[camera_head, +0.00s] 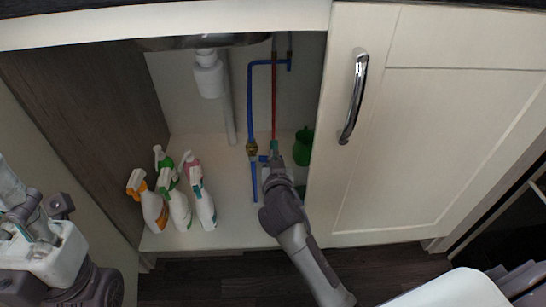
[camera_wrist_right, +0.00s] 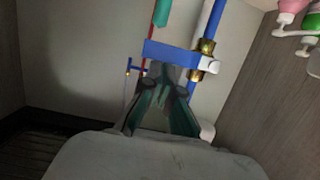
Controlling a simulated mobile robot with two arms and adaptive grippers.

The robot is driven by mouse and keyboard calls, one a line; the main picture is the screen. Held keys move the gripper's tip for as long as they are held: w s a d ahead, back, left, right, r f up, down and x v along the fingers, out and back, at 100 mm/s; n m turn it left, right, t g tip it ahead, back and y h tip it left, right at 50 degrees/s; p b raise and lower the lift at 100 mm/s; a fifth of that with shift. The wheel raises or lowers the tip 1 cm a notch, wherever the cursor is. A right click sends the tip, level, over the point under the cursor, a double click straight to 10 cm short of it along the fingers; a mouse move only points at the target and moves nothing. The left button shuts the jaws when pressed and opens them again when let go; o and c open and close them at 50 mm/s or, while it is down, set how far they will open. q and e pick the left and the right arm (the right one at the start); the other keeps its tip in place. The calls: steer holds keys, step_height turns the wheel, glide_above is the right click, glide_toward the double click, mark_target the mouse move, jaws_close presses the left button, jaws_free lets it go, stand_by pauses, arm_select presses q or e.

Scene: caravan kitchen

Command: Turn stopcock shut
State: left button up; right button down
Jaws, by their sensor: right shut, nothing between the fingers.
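The stopcock sits on the blue pipe under the sink, with brass fittings (camera_head: 252,148) and a blue handle (camera_head: 263,158). In the right wrist view the blue handle (camera_wrist_right: 172,52) lies across the picture, joined to the valve between brass fittings (camera_wrist_right: 206,47). My right gripper (camera_head: 275,156) is shut and empty, beside the handle. In the right wrist view its fingertips (camera_wrist_right: 166,72) are together right at the handle's lower edge; I cannot tell whether they touch it. Part of my left arm shows at the lower left of the head view; its finger state is unclear.
Several spray bottles (camera_head: 180,208) stand left on the cabinet floor. A green container (camera_head: 303,146) stands right of the pipes. A red pipe (camera_head: 274,100) runs close by. A white drain pipe (camera_head: 230,110) hangs behind. The cabinet door (camera_head: 430,130) bounds the right side.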

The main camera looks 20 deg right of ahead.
stand_by(0.5)
steer(key=v, duration=1.2)
